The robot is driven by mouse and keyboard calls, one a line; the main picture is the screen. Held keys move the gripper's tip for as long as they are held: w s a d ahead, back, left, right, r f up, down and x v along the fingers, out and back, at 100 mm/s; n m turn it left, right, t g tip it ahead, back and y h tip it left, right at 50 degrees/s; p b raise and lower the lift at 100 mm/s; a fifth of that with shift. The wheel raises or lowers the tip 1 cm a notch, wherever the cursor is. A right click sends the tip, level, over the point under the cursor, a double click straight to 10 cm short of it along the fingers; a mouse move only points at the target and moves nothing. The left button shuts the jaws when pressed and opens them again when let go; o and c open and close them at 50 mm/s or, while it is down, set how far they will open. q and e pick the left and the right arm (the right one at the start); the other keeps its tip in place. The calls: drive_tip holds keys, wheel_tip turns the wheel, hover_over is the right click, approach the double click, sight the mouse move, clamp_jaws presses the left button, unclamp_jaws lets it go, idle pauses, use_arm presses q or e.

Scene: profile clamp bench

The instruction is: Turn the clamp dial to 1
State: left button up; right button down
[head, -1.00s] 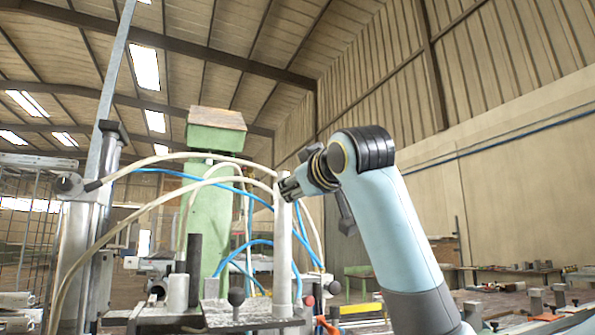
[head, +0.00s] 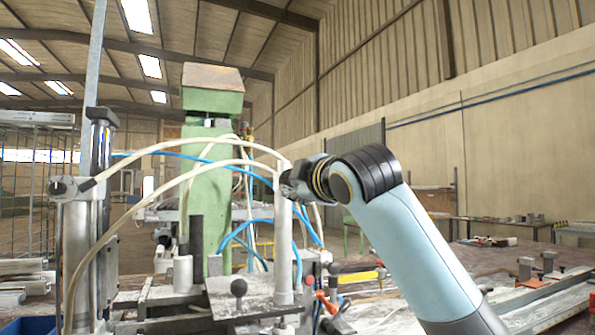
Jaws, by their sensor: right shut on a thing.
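My right gripper (head: 288,181) reaches in from the right to the top of an upright grey post (head: 283,250) on the clamp bench. Its jaws are small and dark here. They are shut on a part at the post's top, which I take to be the clamp dial. The fingers and wrist hide that part, so no marks or number can be read. My left gripper is not in view.
Pale hoses (head: 150,150) and blue hoses (head: 245,228) arch close around the post. A green column (head: 207,190) stands behind, and a steel upright (head: 102,170) stands at left. A black ball knob (head: 238,287) stands on the front plate. Open space lies above.

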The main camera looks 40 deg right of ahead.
drive_tip(key=shift+f, duration=0.15)
idle(0.3)
drive_tip(key=c, duration=1.1)
unclamp_jaws()
drive_tip(key=v, duration=0.7)
drive_tip(key=shift+s, duration=0.25)
drive_tip(key=shift+a, duration=0.1)
